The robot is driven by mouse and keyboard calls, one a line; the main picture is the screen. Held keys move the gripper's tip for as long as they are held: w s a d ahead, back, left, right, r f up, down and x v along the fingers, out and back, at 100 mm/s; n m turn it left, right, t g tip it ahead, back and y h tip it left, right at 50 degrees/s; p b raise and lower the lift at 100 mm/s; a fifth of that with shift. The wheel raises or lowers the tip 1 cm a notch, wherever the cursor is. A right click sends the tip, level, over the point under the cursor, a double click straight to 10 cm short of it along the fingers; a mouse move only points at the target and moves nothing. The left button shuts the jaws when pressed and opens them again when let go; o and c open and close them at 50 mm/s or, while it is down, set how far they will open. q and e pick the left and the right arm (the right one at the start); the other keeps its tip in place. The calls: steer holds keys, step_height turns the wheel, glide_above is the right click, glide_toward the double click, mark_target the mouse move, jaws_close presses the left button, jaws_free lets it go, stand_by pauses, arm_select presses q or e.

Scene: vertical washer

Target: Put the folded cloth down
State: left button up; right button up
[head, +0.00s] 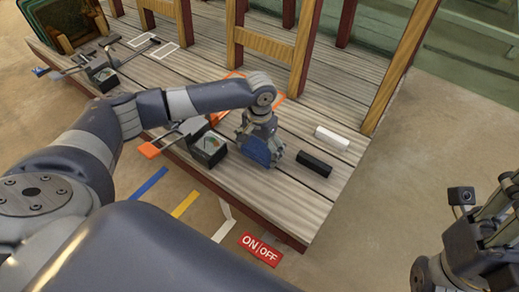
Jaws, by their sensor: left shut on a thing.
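My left gripper (259,134) reaches over the wooden platform and points down. It is shut on the blue folded cloth (261,152), which hangs below the fingers close to the grey planks (280,190). I cannot tell whether the cloth touches the planks. The gripper hides part of the cloth. My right gripper (492,212) is at the right edge of the view, away from the platform and partly cut off. Its opening cannot be made out.
A black block (314,164) and a white block (332,138) lie right of the cloth. A dark device (209,152) with an orange-ended lever (149,151) stands to its left. Wooden posts (305,50) rise behind. A red ON/OFF sign (261,249) is in front. Front-right planks are clear.

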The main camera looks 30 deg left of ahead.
arm_select(q)
steer(key=shift+f, duration=0.1)
steer(key=o, duration=0.7)
